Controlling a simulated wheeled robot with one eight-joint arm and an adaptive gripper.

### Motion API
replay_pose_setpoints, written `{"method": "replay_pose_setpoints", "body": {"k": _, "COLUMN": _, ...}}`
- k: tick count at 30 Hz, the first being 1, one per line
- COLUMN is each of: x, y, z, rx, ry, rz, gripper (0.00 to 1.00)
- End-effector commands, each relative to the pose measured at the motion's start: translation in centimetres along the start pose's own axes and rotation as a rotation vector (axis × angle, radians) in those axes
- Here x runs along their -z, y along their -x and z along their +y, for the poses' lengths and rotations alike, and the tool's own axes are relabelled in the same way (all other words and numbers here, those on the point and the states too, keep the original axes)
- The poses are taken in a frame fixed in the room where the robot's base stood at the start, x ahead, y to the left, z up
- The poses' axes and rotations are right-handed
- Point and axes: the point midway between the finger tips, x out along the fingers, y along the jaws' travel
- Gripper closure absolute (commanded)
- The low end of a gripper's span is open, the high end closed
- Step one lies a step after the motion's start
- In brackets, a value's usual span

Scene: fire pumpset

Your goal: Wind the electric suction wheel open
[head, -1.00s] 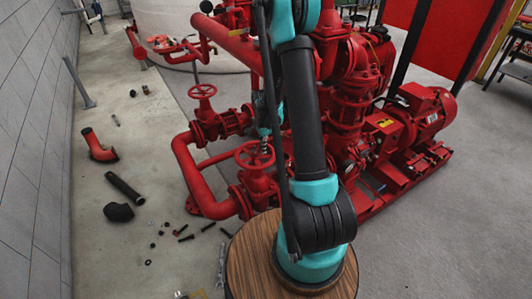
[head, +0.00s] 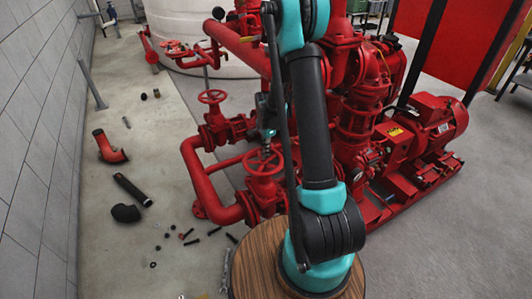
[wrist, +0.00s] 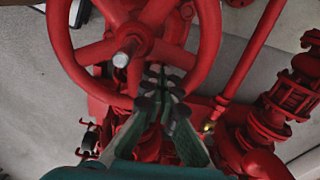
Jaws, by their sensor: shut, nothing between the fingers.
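The near red handwheel (head: 262,164) lies roughly flat on top of its valve, at the centre left of the head view. In the wrist view the handwheel (wrist: 133,40) fills the upper middle, with its spokes and pale hub bolt showing. My gripper (head: 266,148) is over the far part of this wheel in the head view. In the wrist view my gripper (wrist: 161,80) is shut and empty, its fingertips over the gap between two spokes, just below the hub. The fingers overlap the lower rim; whether they touch it I cannot tell.
A second red handwheel (head: 212,97) stands farther back. A red pump and motor (head: 435,115) stand at the right. Red pipe (head: 199,178) bends beside the valves. Loose fittings and bolts (head: 132,190) lie on the floor at the left, by a grey wall.

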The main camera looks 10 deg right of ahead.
Motion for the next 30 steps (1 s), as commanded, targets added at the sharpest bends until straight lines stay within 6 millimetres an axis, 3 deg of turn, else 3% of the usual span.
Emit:
{"method": "replay_pose_setpoints", "body": {"k": 21, "x": 0.0, "y": 6.4, "z": 0.0, "rx": 0.000, "ry": 0.000, "rz": 0.000, "gripper": 1.00}}
{"method": "replay_pose_setpoints", "body": {"k": 30, "x": 0.3, "y": 7.0, "z": -0.1, "rx": 0.000, "ry": -0.003, "rz": 0.001, "gripper": 1.00}}
